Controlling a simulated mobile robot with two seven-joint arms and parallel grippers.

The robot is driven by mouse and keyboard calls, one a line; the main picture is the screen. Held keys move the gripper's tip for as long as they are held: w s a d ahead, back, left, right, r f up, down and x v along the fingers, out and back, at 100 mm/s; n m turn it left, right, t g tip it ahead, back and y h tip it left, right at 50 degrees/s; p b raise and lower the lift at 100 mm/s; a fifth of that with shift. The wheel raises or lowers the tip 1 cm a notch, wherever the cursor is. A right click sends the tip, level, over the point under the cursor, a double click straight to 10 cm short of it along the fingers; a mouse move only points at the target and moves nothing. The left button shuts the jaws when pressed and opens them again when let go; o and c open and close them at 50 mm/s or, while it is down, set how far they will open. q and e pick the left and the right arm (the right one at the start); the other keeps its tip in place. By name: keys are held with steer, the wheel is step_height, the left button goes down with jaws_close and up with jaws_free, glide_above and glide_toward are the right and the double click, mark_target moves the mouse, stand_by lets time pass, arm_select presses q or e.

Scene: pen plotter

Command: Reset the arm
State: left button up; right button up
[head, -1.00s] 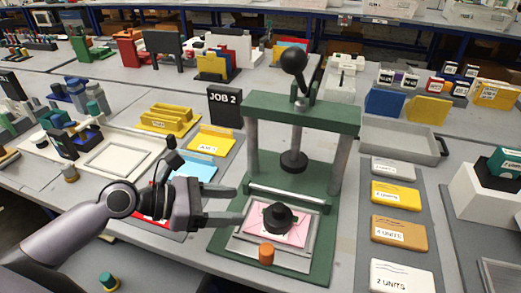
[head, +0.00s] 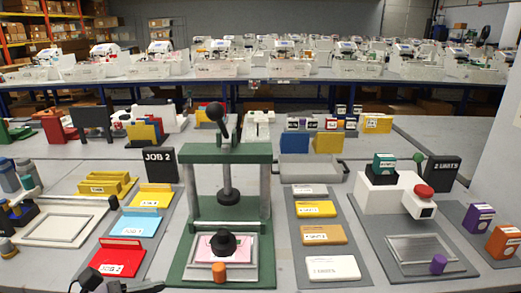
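My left arm shows only as a dark wrist part (head: 86,278) at the bottom left edge; its gripper fingers are below the picture. My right arm is not in view. The green press (head: 229,152) stands in the middle of the table. Its lever with a black knob (head: 217,112) points up, and its black ram (head: 229,197) hangs raised above the bed. A pink card (head: 203,247) lies on the bed with a black knobbed piece (head: 225,242) on it. An orange peg (head: 218,271) stands at the bed's front.
Red, blue and yellow holders (head: 152,196) stand left of the press, near the JOB 2 sign (head: 160,164). Labelled blocks (head: 333,267) lie right of it. A white device with a red button (head: 424,192) stands farther right. A grey tray (head: 312,168) sits behind.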

arm_select(q)
steer(key=s+f+m+t+y, duration=0.1)
steer(key=s+f+m+y, duration=0.3)
steer(key=f+m, duration=0.5)
steer(key=s+a+f+m+t+y+p, duration=0.1)
steer(key=s+f+m+y, duration=0.3)
steer(key=f+m, duration=0.5)
steer(key=s+m, duration=0.2)
steer(key=m, duration=0.5)
steer(key=shift+s+f+y, duration=0.25)
steer(key=shift+y, duration=0.05)
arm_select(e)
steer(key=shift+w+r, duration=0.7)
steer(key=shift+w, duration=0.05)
arm_select(q)
steer(key=shift+a, duration=0.1)
steer(key=c, duration=0.3)
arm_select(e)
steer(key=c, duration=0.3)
arm_select(q)
steer(key=shift+a, duration=0.1)
steer(key=shift+c, duration=0.2)
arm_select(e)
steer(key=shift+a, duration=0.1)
